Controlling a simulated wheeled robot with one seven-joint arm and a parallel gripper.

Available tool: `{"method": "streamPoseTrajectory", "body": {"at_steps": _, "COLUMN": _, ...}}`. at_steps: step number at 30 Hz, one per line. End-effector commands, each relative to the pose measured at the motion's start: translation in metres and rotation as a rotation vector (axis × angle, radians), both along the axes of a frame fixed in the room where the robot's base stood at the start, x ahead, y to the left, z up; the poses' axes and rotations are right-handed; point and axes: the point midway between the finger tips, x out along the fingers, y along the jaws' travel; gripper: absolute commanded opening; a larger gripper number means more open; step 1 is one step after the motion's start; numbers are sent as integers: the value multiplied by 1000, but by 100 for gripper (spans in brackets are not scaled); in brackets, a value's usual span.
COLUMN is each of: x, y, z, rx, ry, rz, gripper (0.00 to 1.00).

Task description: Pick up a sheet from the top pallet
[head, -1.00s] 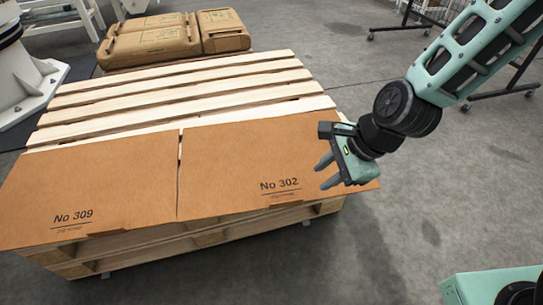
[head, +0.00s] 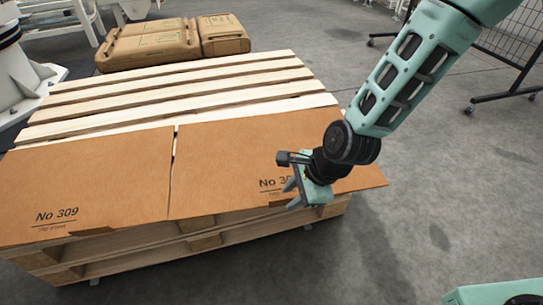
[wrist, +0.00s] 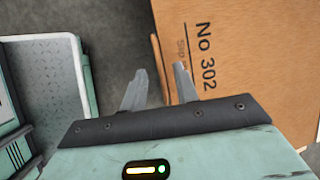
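Two brown cardboard sheets lie side by side on the front of the top wooden pallet (head: 190,82). The left sheet (head: 90,185) is marked No 309. The right sheet (head: 265,150) is marked No 302, its label partly hidden behind my gripper (head: 289,194). My gripper is at the front edge of the right sheet, near its label.
Another pallet (head: 130,240) is stacked below the top one. Brown sacks (head: 150,45) lie behind the stack, and a white machine base (head: 30,80) stands at the far left. A wire mesh rack (head: 510,50) is at the right. The grey floor (head: 440,190) on the right is clear.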

Motion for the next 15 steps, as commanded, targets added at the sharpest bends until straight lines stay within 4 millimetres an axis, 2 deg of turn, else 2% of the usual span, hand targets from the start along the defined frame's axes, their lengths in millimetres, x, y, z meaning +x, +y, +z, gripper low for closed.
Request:
{"method": "streamPoseTrajectory", "body": {"at_steps": 1, "x": 0, "y": 6, "z": -12, "rx": 0, "ry": 0, "rz": 3, "gripper": 30}}
{"method": "streamPoseTrajectory", "body": {"at_steps": 5, "x": 3, "y": 11, "z": -24, "rx": 0, "ry": 1, "rz": 0, "gripper": 30}}
{"method": "streamPoseTrajectory", "body": {"at_steps": 15, "x": 4, "y": 13, "z": -25, "rx": 0, "ry": 0, "rz": -1, "gripper": 30}}
